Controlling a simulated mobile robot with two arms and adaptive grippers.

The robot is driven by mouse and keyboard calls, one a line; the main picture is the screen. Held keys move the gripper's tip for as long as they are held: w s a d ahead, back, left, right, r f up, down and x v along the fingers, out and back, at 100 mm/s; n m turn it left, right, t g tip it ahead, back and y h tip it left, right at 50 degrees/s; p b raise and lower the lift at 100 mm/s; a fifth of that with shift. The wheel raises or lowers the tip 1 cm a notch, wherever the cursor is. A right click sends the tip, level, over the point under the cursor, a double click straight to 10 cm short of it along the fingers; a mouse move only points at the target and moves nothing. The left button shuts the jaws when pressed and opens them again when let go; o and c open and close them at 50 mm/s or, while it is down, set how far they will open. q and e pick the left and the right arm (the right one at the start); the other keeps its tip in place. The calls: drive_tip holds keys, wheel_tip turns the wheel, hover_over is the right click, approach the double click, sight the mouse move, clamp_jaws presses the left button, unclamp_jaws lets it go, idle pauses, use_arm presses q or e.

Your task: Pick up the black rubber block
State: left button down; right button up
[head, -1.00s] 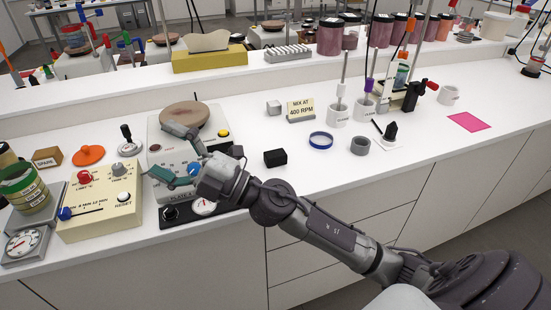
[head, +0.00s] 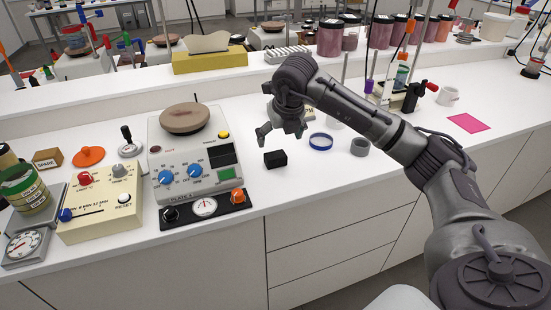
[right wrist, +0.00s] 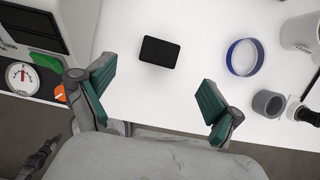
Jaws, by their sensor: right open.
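The black rubber block (head: 275,158) lies on the white bench, right of the hotplate unit. In the right wrist view the block (right wrist: 160,53) lies beyond the fingertips, roughly between their lines, nearer the left finger. My right gripper (head: 283,133) is above the bench, just above and behind the block in the head view. Its two teal-padded fingers (right wrist: 157,90) are spread wide with nothing between them. The block is fully visible and not touched. My left gripper is not in view.
The hotplate (head: 190,150) with a brown dish stands left of the block. A blue ring (head: 320,141) and a grey ring (head: 360,147) lie to its right. White mugs and a stand are farther back. Bare bench lies around the block.

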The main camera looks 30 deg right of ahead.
sight(276, 155)
drive_tip(key=x, duration=0.4)
drive_tip(key=shift+f, duration=0.15)
drive_tip(key=p+x, duration=0.2)
drive_tip(key=x, duration=0.2)
drive_tip(key=shift+f, duration=0.15)
drive_tip(key=shift+w+d+f, duration=0.1)
drive_tip(key=shift+w+f, duration=0.15)
drive_tip(key=shift+f, duration=0.15)
drive_tip(key=shift+c, duration=0.2)
drive_tip(key=c, duration=1.2)
drive_tip(key=shift+c, duration=0.2)
drive_tip(key=shift+r, duration=0.1)
